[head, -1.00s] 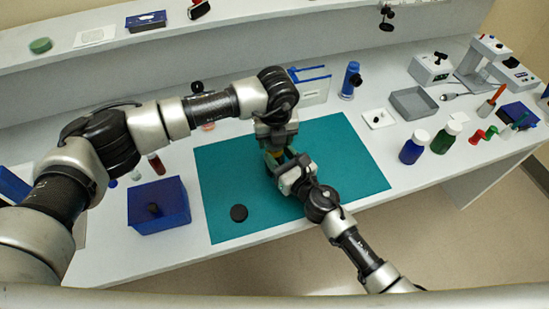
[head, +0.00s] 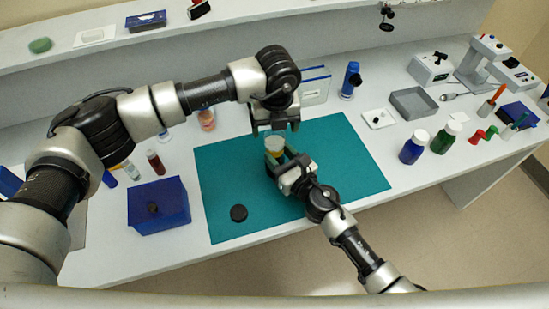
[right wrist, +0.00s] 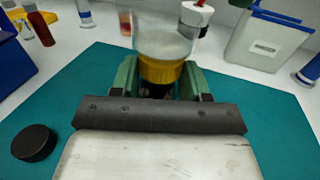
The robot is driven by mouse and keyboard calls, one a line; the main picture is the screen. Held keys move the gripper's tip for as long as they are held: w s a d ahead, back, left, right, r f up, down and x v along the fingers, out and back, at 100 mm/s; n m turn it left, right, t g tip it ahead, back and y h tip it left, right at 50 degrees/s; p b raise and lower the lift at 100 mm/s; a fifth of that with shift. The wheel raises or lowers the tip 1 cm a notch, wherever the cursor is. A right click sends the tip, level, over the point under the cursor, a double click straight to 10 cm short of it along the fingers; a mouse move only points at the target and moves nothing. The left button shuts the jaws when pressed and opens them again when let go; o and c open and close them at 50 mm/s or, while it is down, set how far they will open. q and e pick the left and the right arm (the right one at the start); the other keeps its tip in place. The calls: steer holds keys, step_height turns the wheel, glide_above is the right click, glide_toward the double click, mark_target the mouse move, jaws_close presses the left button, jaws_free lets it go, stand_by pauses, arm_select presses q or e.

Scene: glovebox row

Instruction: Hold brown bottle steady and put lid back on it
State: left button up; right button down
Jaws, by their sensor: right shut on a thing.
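My right gripper (head: 282,162) is shut on a small round container (head: 274,145) over the teal mat. In the right wrist view this container (right wrist: 165,45) has a clear, pale upper part and a yellow band lower down, between the green fingers; its base is hidden. It looks upright, and no lid shows on it. I cannot see a plainly brown bottle. A flat black disc, seemingly the lid (head: 238,212), lies on the mat at the front left. My left gripper (head: 275,127) hangs just behind and above the container, fingers apart and empty.
The teal mat (head: 345,175) is clear to the right. A blue box (head: 159,206) stands left of it, with small vials behind. A clear rack (head: 315,88) and blue cylinder (head: 351,80) stand at the back. Blue (head: 413,147) and green (head: 446,137) bottles stand to the right.

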mark_target(275, 136)
arm_select(q)
steer(key=shift+o, duration=0.3)
step_height(275, 136, up, 8)
steer(key=s+n, duration=0.1)
steer(key=n, duration=0.2)
steer(key=shift+s+d+n, duration=0.15)
steer(key=shift+d+n, duration=0.15)
steer(key=shift+n, duration=0.1)
steer(key=shift+f, duration=0.15)
steer(key=f, duration=0.4)
steer(key=w+f, duration=0.1)
steer(key=f, duration=0.6)
steer(key=shift+w+a+f, duration=0.15)
steer(key=shift+a+f, duration=0.2)
